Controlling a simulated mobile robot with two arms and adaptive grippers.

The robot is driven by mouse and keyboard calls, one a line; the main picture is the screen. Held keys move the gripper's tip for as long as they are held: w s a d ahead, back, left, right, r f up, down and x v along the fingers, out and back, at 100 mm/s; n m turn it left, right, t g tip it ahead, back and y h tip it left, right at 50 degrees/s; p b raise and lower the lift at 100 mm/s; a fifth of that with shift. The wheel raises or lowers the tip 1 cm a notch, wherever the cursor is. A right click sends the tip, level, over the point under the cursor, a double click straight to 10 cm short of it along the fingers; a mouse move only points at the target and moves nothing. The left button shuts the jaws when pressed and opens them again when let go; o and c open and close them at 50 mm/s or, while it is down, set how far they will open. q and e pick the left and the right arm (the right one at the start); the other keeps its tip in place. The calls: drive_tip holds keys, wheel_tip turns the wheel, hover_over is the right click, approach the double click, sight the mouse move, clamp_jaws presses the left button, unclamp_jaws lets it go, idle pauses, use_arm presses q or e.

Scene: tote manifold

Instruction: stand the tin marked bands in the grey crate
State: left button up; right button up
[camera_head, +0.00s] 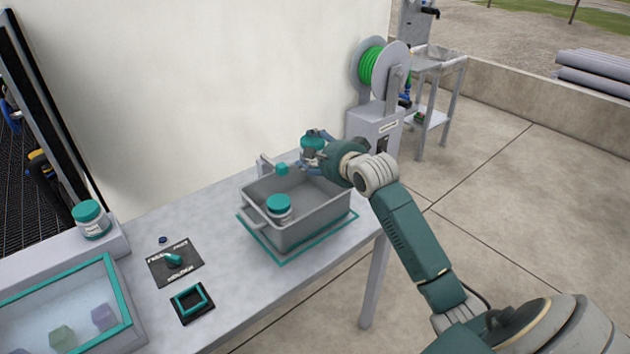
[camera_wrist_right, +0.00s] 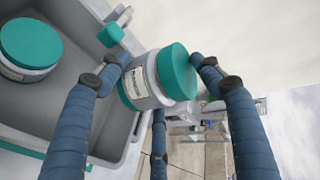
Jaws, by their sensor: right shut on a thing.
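My right gripper (camera_head: 318,158) is shut on a grey tin with a teal lid (camera_head: 313,143), held at the far right rim of the grey crate (camera_head: 318,224). In the right wrist view the fingers (camera_wrist_right: 160,72) close around this tin (camera_wrist_right: 148,84). Its label is too small to read, so I cannot tell whether it says bands. A second teal-lidded tin (camera_head: 279,207) stands inside the crate. A third tin (camera_head: 90,219) stands on a grey ledge at the left; its label is unreadable too. My left gripper is not in view.
The crate sits on a teal-edged mat on the grey table (camera_head: 225,262). A small teal knob (camera_head: 282,169) shows at the crate's back. A dial plate (camera_head: 175,262), a teal square frame (camera_head: 191,301) and a teal-rimmed case (camera_head: 126,290) lie left. A hose reel (camera_head: 372,66) stands behind.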

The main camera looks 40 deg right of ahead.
wheel_tip(320, 180, down, 9)
drive_tip(key=shift+r, duration=0.2)
idle(0.3)
